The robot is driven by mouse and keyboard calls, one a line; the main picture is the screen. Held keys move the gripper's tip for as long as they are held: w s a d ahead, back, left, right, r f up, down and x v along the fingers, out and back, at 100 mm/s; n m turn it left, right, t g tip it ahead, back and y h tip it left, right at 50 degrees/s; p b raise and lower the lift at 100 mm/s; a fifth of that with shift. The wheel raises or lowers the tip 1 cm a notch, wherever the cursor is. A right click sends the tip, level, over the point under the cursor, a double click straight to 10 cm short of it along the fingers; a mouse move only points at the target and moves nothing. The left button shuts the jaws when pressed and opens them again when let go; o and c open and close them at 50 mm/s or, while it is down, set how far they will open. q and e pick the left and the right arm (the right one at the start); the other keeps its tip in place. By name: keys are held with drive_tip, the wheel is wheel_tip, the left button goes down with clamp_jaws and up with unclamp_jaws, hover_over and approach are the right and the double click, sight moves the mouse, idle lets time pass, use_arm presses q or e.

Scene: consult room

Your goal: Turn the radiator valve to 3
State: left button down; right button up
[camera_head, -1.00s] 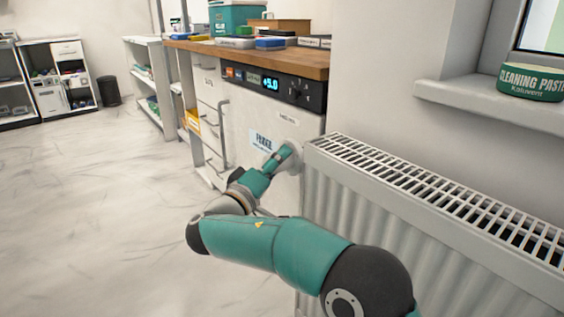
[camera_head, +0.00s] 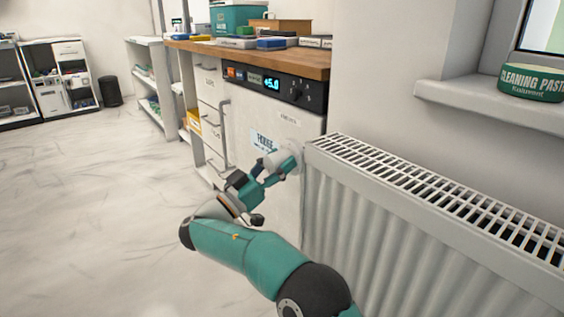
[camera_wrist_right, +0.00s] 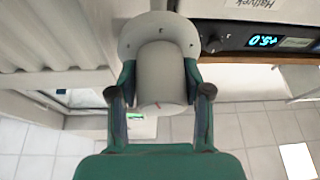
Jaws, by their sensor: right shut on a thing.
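The radiator (camera_head: 420,220) is white and ribbed, with a slatted top, along the wall at the right of the head view. Its valve is a pale round knob (camera_wrist_right: 160,75) with a wider collar (camera_wrist_right: 140,36) behind it and a small red mark on its front edge. My right gripper (camera_wrist_right: 160,82) has one finger on each side of the knob and is shut on it. I cannot read the valve's setting. My left gripper is not in view.
A fridge (camera_head: 285,125) with a lit display panel (camera_head: 271,84) stands close behind the valve under a wooden worktop (camera_head: 300,62). A windowsill (camera_head: 480,100) with a green tin (camera_head: 532,84) juts out above the radiator. The floor at the left is clear.

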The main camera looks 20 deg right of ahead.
drive_tip(key=shift+w+a+f+m+g+h, duration=0.15)
drive_tip(key=shift+m+g, duration=0.15)
drive_tip(key=shift+m, duration=0.35)
drive_tip(key=shift+s+f+m+g+h, duration=0.1)
drive_tip(key=shift+m+g, duration=0.2)
drive_tip(key=shift+m, duration=0.4)
drive_tip(key=shift+w+a+f+m+g+h, duration=0.15)
drive_tip(key=shift+m+g, duration=0.15)
drive_tip(key=shift+m, duration=0.35)
drive_tip(key=shift+d+r, duration=0.1)
drive_tip(key=o, duration=1.2)
drive_tip(key=shift+c, duration=0.2)
drive_tip(key=shift+d+r+m, duration=0.1)
drive_tip(key=shift+m, duration=0.2)
drive_tip(key=v, duration=0.7)
drive_tip(key=shift+a, duration=0.3)
